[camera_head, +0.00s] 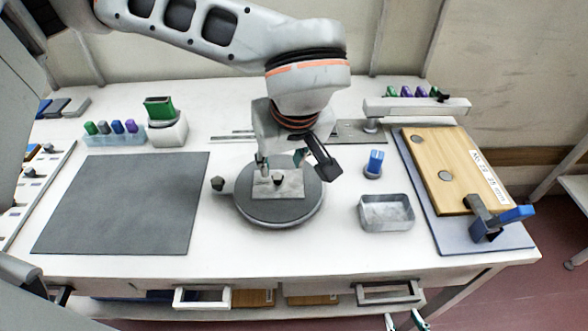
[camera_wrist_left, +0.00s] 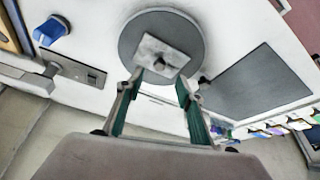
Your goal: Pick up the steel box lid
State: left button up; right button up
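The steel box lid (camera_head: 290,187) is a flat grey plate with a small dark knob on top. It lies on the round dark turntable (camera_head: 255,212). It also shows in the left wrist view (camera_wrist_left: 152,49). My left gripper (camera_head: 281,165) is over the lid, pointing down. In the left wrist view its fingers (camera_wrist_left: 160,82) are apart, with the knob ahead between the tips; I cannot tell whether they touch the lid. An open steel box (camera_head: 386,213) stands right of the turntable. My right gripper (camera_head: 406,322) shows only its fingertips, apart and empty, at the bottom edge.
A dark mat (camera_head: 125,203) lies at left. A small dark knob-like part (camera_head: 217,183) sits beside the turntable. A blue-topped piece (camera_head: 374,163) stands behind the box. A wooden board (camera_head: 447,168) with a blue-handled clamp (camera_head: 497,218) is at right. Drawer handles protrude in front.

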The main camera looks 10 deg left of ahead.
aim_at(278, 176)
pick_arm(q)
jog(key=shift+x, duration=1.4)
jog(key=x, duration=0.5)
jog(key=shift+w+a+r, duration=0.15)
jog(key=shift+w+r, duration=0.05)
jog(key=shift+c, duration=0.4)
grip_shut()
